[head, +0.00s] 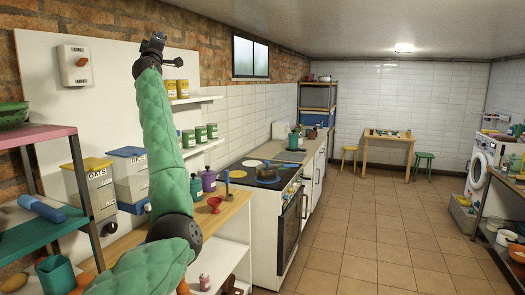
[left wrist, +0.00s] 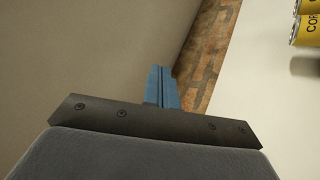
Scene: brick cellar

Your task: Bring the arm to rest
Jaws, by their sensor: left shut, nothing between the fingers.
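My left arm in its green padded cover rises from the bottom of the head view, in front of the counter. My left gripper (head: 155,42) is at its top end, raised high in front of the white wall panel, near the ceiling. In the left wrist view the blue fingers of the left gripper (left wrist: 162,88) are together, with nothing between them. The ceiling, a strip of brick wall and the white panel lie beyond them. My right gripper shows in neither view.
A switch box (head: 76,66) is on the panel left of the gripper. Yellow tins (head: 177,89) stand on a wall shelf (head: 195,99) to its right. An oats bin (head: 97,185), a rice bin (head: 128,170) and a stove (head: 265,190) stand lower. The tiled floor (head: 375,215) is clear.

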